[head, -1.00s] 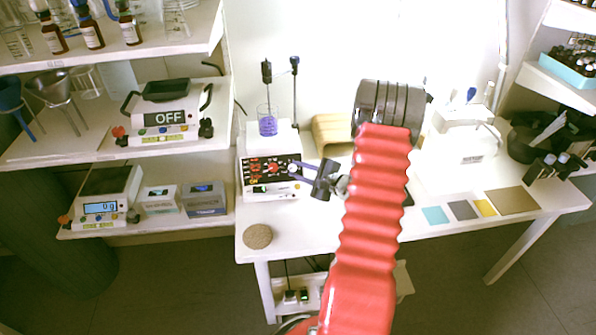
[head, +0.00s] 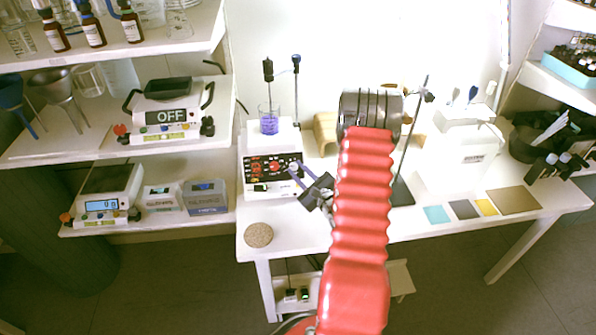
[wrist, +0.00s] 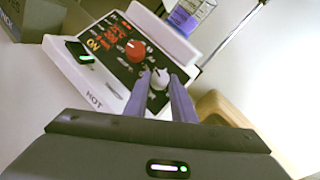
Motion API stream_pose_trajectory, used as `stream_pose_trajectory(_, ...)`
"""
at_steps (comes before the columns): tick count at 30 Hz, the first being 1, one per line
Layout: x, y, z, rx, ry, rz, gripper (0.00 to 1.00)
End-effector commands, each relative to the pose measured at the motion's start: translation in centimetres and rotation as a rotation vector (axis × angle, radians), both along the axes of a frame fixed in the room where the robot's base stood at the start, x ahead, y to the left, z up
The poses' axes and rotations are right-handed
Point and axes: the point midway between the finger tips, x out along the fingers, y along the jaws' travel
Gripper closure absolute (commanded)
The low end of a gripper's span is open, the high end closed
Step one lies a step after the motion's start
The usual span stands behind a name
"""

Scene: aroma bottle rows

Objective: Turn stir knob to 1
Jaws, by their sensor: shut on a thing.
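The hotplate stirrer (head: 268,190) stands at the left end of the white table, with a black front panel. A beaker of purple liquid (head: 269,124) sits on its top. The wrist view shows a red knob (wrist: 136,50) and, to its right, the white stir knob (wrist: 160,78). My gripper (head: 296,168) reaches the panel's right side. In the wrist view its two purple fingers (wrist: 166,86) are shut on the white stir knob, one on each side. The panel shows red digits and a lit "ON". The knob's setting is too small to read.
A cork mat (head: 259,235) lies in front of the stirrer. A wooden block (head: 325,130) stands behind it to the right. A stand with a rod (head: 408,150) is right of my arm. Shelves with balances are at the left.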

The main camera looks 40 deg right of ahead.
Motion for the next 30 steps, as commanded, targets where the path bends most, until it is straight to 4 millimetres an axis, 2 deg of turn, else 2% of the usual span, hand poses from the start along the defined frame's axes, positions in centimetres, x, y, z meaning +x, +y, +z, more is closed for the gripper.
stream_pose_trajectory(9,0.03,0.57,-0.4,0.107,-0.065,-0.1,0.99)
stream_pose_trajectory(24,0.04,0.65,-0.48,0.128,-0.077,-0.118,0.99)
stream_pose_trajectory(25,0.04,0.66,-0.49,0.128,-0.077,-0.118,0.76)
stream_pose_trajectory(30,0.05,0.57,-0.41,0.127,-0.078,-0.12,0.64)
